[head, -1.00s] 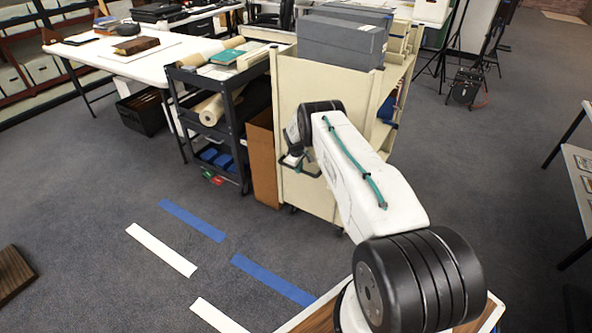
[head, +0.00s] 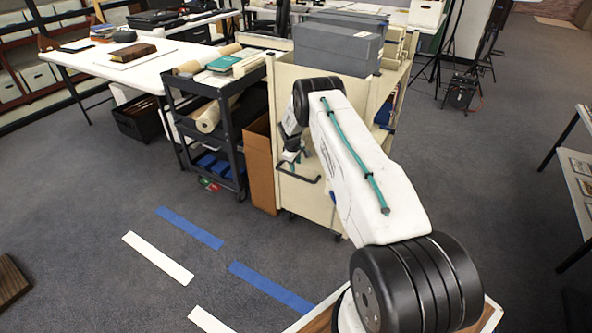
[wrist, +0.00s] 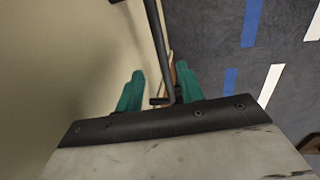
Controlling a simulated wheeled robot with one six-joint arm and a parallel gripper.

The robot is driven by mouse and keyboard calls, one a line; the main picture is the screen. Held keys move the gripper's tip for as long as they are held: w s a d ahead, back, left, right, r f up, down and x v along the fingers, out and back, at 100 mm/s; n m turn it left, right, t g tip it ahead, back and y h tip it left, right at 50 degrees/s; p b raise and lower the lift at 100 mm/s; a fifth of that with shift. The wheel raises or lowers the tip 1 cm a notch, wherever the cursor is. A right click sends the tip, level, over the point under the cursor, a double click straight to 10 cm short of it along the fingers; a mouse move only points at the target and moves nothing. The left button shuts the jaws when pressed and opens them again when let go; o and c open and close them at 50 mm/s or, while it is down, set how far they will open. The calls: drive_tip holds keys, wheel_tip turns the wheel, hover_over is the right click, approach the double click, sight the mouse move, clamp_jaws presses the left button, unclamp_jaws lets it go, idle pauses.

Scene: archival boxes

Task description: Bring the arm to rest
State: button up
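My arm reaches forward from the lower right of the head view, its white link rising toward the cream cart (head: 315,215). My gripper (head: 290,158) hangs from the far end, small and partly hidden, close to the cart's near panel. In the wrist view my gripper (wrist: 160,92) shows two teal fingers spread apart, with no object clearly held. The cart's dark handle (wrist: 155,40) runs down between the fingers in that picture; I cannot tell whether it touches them. The handle also shows in the head view (head: 298,178).
Grey archival boxes (head: 338,45) stand on the cream cart. A black cart (head: 228,125) with rolls and a green book stands left of it, beside a brown board (head: 260,165). A white table (head: 100,72) is further left. Blue and white floor tape marks open carpet.

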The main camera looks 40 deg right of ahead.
drive_tip(key=shift+a+r, duration=0.15)
drive_tip(key=shift+r, duration=0.35)
drive_tip(key=shift+s, duration=0.1)
drive_tip(key=s+a+f+m+g, duration=0.2)
drive_tip(key=s+a, duration=0.1)
drive_tip(key=s, duration=0.3)
drive_tip(key=s+a+r+m+g+y, duration=0.1)
drive_tip(key=s+a+r, duration=0.55)
drive_tip(key=r, duration=0.55)
drive_tip(key=s+a+r+m, duration=0.1)
drive_tip(key=s+a+r, duration=0.55)
drive_tip(key=r, duration=0.65)
drive_tip(key=s+a+r+m+g+y, duration=0.15)
drive_tip(key=s+a+r, duration=0.45)
drive_tip(key=r, duration=0.6)
drive_tip(key=s+a+r+t, duration=0.1)
drive_tip(key=s+a+r, duration=0.3)
drive_tip(key=s, duration=0.5)
drive_tip(key=s+a+r+t, duration=0.2)
drive_tip(key=s+a+r, duration=0.2)
drive_tip(key=s, duration=0.5)
drive_tip(key=s+a+r+t, duration=0.2)
drive_tip(key=s+r, duration=0.4)
drive_tip(key=s, duration=0.3)
drive_tip(key=shift+s+a+r+n, duration=0.2)
drive_tip(key=shift+a+r+n, duration=0.25)
drive_tip(key=shift+a, duration=0.45)
